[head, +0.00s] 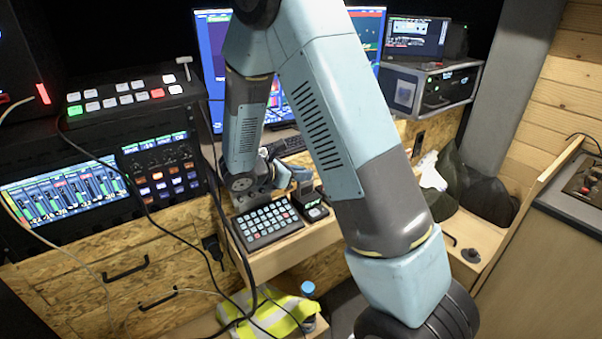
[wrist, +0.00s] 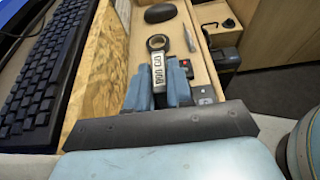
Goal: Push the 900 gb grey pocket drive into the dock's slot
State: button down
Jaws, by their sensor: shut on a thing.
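My gripper (wrist: 159,84) is shut on a grey drive (wrist: 158,66) with a white printed label and a round ring-shaped end. The label is too small to read surely. In the head view my gripper (head: 291,176) hangs low over the desk shelf, and the drive cannot be made out there. A small black box (head: 313,207), which looks like the dock, stands on the shelf just below and right of my gripper. Its slot is not clear, and I cannot tell whether the drive touches it.
A black button pad (head: 266,225) lies left of the dock. A keyboard (wrist: 45,75) lies beyond a wooden edge (wrist: 98,70). A black mouse-like object (wrist: 160,13) and a slim grey item (wrist: 190,39) lie on the shelf. A hi-vis vest (head: 275,316) and blue-capped bottle (head: 308,290) are below.

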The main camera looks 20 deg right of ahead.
jog(key=shift+f, duration=1.2)
dwell(0.5)
jog(key=shift+r, duration=0.15)
jog(key=shift+r, duration=1.65)
jog(key=shift+s, duration=0.1)
jog(key=shift+f, duration=1.95)
dwell(1.0)
jog(key=shift+r, duration=0.15)
jog(key=shift+r, duration=1.8)
